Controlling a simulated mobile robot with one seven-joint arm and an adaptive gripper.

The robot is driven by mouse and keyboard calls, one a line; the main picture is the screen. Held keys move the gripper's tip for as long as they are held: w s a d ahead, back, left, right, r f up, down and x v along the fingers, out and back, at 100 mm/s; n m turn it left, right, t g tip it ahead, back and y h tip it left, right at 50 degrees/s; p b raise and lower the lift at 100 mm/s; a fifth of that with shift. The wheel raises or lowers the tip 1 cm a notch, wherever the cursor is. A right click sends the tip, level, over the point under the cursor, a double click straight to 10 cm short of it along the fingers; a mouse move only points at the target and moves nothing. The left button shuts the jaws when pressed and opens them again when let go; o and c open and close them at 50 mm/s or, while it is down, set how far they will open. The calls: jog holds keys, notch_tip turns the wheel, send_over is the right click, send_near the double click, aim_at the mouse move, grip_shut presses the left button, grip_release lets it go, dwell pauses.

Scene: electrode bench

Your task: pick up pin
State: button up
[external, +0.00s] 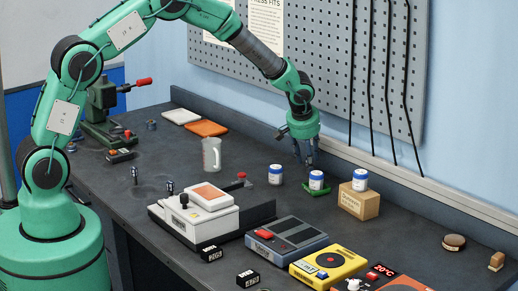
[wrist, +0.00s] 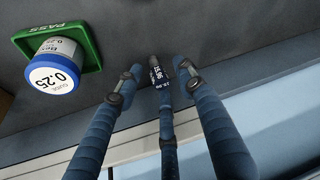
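A dark pin (wrist: 157,72) with a silver end and a small white-lettered label shows between my fingertips in the wrist view. My gripper (external: 309,163) points down near the back of the bench, beside a green tray (external: 306,194); the fingertips show in the wrist view (wrist: 158,76). The fingers stand apart on either side of the pin, with a further finger across its near end. I cannot tell whether they press on it. In the external view I cannot make out the pin at the gripper. Two similar upright dark pins, one left (external: 134,175) and one right (external: 170,187), stand on the bench's left part.
A blue-and-white jar (wrist: 57,66) marked 0.25 sits on the green tray, close to my fingers. Another jar (external: 275,175) stands left of it, and a cardboard box (external: 358,203) with a jar stands right. A wall ledge (wrist: 270,113) lies close behind.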

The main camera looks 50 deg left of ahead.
jog(key=shift+x, duration=0.95)
grip_shut()
